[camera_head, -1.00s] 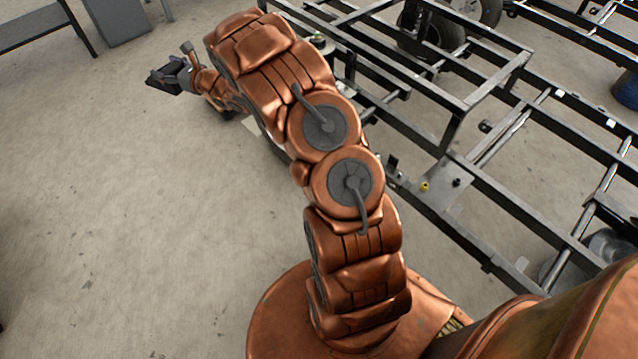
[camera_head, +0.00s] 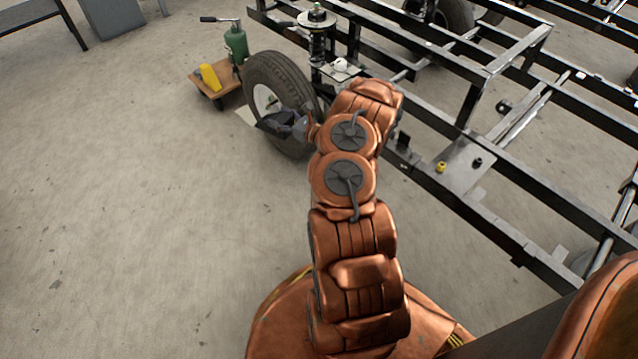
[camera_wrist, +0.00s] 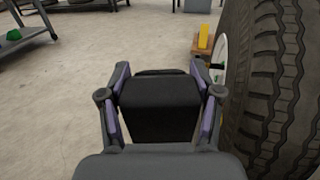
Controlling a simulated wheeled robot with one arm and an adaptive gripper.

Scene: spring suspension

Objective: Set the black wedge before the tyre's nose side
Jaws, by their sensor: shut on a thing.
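The black wedge (camera_wrist: 158,105) is between the fingers of my gripper in the wrist view, and my gripper (camera_wrist: 160,92) is shut on it. The tyre (camera_wrist: 268,80) stands upright close to the right of the gripper in the wrist view. In the head view the tyre (camera_head: 281,80) stands beside the frame, and my gripper (camera_head: 277,122) with the dark wedge is in front of its lower left face. The wedge appears held off the floor; whether it touches the tyre I cannot tell. My own arm hides part of the tyre's right side.
A small wooden dolly (camera_head: 215,85) with a yellow block (camera_head: 210,77) and a green bottle jack (camera_head: 236,45) stand behind the tyre. A black steel frame (camera_head: 470,110) runs along the right. A spring strut (camera_head: 317,40) rises beside the tyre. Floor at left is clear.

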